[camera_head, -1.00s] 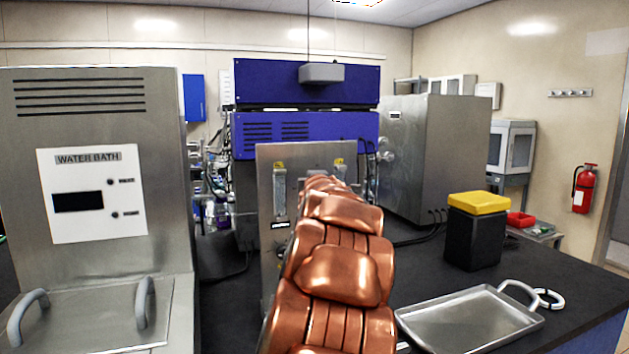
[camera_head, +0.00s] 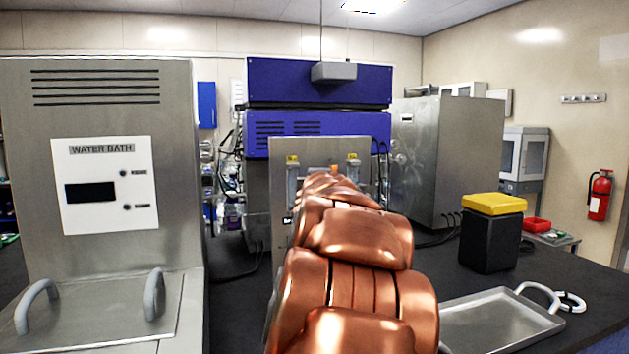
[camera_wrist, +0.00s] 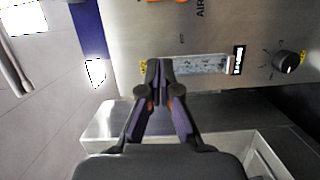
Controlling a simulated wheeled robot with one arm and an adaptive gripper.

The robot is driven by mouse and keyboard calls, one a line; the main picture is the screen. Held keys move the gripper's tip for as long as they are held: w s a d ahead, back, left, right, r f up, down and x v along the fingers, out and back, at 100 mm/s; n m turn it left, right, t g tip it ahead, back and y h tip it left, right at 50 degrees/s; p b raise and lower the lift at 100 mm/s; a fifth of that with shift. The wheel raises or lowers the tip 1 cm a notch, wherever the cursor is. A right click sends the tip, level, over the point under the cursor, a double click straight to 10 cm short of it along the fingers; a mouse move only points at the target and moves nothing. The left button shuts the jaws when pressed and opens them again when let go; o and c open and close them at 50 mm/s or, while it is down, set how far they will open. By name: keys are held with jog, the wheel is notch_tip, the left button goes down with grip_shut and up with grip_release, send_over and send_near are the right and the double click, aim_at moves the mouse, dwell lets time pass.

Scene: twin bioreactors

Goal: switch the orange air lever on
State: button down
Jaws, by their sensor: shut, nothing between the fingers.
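The orange air lever (camera_wrist: 168,2) shows only as an orange edge at the top of the wrist view, beside printed letters reading "AIR". It is on a grey metal panel (camera_wrist: 135,35). My gripper (camera_wrist: 158,66) is shut and empty, its fingertips below the lever in the picture, by the left end of a clear flow meter (camera_wrist: 200,64). I cannot tell whether the fingertips touch the panel. In the head view the panel (camera_head: 320,148) stands upright, and my copper arm covers most of it and hides my gripper. The lever's setting cannot be made out.
A black knob (camera_wrist: 287,61) is on the panel to the right in the wrist view. A water bath (camera_head: 100,240) stands left of my arm. A metal tray (camera_head: 500,325) and a black bin with a yellow lid (camera_head: 490,240) are on the right of the dark bench.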

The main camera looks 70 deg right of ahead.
jog(key=shift+v, duration=0.9)
jog(key=shift+w, duration=0.1)
